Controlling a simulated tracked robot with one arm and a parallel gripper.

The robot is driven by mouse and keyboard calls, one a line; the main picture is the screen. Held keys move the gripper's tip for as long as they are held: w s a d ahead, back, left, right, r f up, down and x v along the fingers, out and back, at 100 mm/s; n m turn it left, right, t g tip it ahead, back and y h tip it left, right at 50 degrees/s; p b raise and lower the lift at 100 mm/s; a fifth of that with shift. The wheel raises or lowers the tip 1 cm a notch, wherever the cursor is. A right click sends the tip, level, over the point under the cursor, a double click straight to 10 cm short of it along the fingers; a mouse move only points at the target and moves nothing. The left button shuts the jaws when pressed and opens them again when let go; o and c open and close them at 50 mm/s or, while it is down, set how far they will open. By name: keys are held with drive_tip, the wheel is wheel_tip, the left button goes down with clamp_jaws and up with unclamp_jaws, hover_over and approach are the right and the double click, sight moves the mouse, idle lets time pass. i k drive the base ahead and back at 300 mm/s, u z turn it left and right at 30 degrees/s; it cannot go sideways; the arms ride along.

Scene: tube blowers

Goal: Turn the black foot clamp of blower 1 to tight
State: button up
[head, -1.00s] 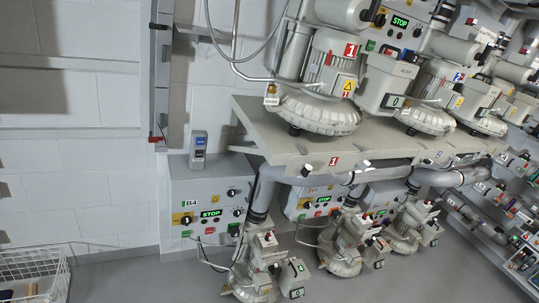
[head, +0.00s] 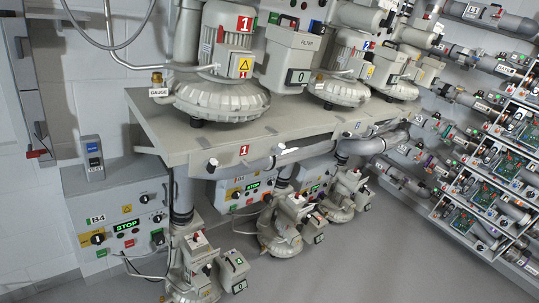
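Blower 1 (head: 222,92) is a grey ribbed motor on a round housing, with a red "1" label, standing on the grey shelf (head: 165,142). A small black foot (head: 196,123) shows under the front of its housing. I cannot tell for certain that this foot is the black clamp, nor how it is turned. A second red "1" label (head: 244,150) is on the shelf's front edge, with a small light knob (head: 212,163) to its left. My gripper is not in view.
A filter box (head: 292,60) and further blowers stand to the right on the shelf. A brass gauge fitting (head: 157,80) is left of blower 1. Control box B4 (head: 95,205) and smaller blowers are below. Racks (head: 480,160) line the right. Open floor (head: 370,260) lies in front.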

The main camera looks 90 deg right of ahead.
sight(211, 164)
drive_tip(key=z, duration=3.1)
drive_tip(key=k, duration=1.05)
drive_tip(key=u, duration=0.9)
drive_tip(key=i, duration=1)
drive_tip(key=u, duration=0.05)
